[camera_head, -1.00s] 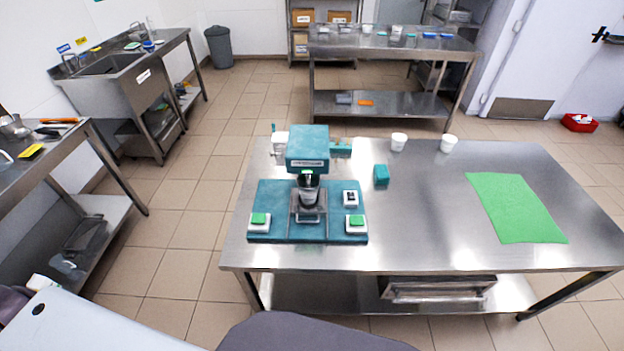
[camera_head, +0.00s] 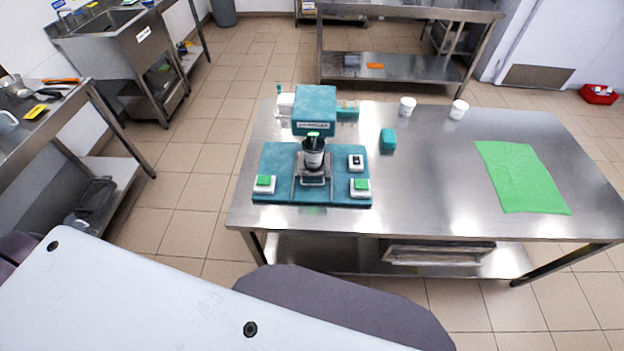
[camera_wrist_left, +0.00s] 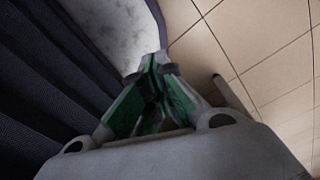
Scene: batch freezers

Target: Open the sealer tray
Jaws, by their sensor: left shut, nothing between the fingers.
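The teal sealer (camera_head: 316,108) stands on the steel table in the head view. Its metal sealer tray (camera_head: 313,183) is at the front of the base, under the sealing head, with a front handle. A dark cup with a pale label (camera_head: 313,155) sits in the tray, below the head. Green-topped buttons (camera_head: 265,183) flank the tray, and a switch (camera_head: 356,162) is at its right. My left gripper (camera_wrist_left: 158,62) shows in the left wrist view, its fingers together and empty, over the floor and away from the sealer. My right gripper is not in view.
The steel table (camera_head: 430,190) also holds a green mat (camera_head: 520,177), a small teal block (camera_head: 388,139) and two white cups (camera_head: 408,107) at the back. A side counter (camera_head: 60,120) stands at the left.

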